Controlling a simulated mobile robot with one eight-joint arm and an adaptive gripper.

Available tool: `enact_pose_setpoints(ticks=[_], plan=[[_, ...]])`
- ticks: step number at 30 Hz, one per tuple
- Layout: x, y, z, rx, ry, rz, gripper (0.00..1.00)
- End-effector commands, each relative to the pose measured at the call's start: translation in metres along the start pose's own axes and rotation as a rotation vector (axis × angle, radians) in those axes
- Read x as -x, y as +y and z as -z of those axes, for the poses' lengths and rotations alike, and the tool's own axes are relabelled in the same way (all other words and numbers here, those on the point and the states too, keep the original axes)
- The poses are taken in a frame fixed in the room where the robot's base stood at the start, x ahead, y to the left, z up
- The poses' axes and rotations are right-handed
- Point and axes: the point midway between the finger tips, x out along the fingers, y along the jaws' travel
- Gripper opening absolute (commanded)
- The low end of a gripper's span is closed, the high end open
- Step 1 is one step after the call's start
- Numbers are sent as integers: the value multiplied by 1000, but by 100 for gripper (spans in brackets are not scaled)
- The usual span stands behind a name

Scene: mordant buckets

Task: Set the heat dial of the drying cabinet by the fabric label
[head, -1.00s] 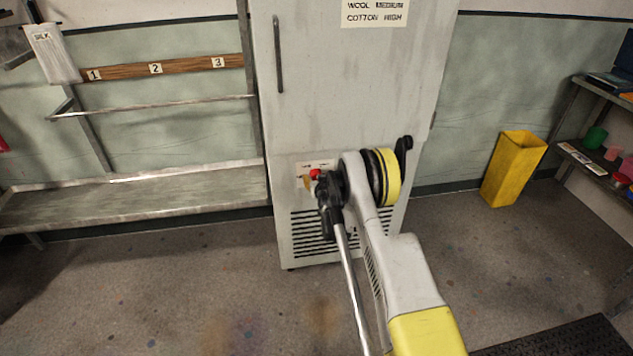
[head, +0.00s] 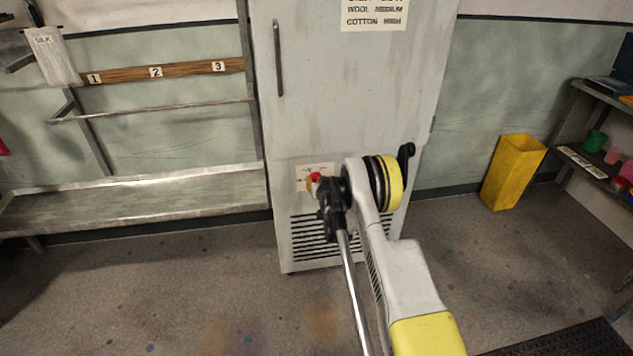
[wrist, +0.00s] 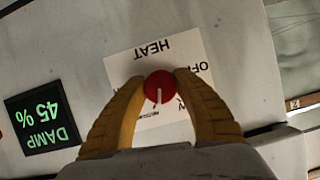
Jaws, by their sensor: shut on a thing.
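The drying cabinet (head: 345,100) stands in the middle of the head view. Its heat dial is a red knob (wrist: 159,87) on a white plate (wrist: 128,64) printed HEAT, upside down in the wrist view. The knob's white mark points down in that picture, near small print that looks like MEDIUM. OFF shows at the upper right; other marks are partly hidden by the fingers. My gripper (wrist: 160,92) is shut on the knob, one yellow finger on each side. A white cloth (head: 53,56) labelled SILK hangs at the upper left.
A card (head: 374,14) on the cabinet door reads WOOL MEDIUM, COTTON HIGH; its top line is cut off. A display (wrist: 43,120) reads DAMP 45 %. A bench (head: 130,205) stands left, a yellow bin (head: 512,172) right. Floor around the cabinet front is clear.

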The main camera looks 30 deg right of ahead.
Motion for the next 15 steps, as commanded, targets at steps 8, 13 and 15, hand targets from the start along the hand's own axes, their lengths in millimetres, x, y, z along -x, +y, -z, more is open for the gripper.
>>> enact_pose_setpoints(ticks=[8,13,15], plan=[[0,0,0,-236,0,97,5],[0,0,0,-282,1,117,5],[0,-1,0,-283,1,117,5]])
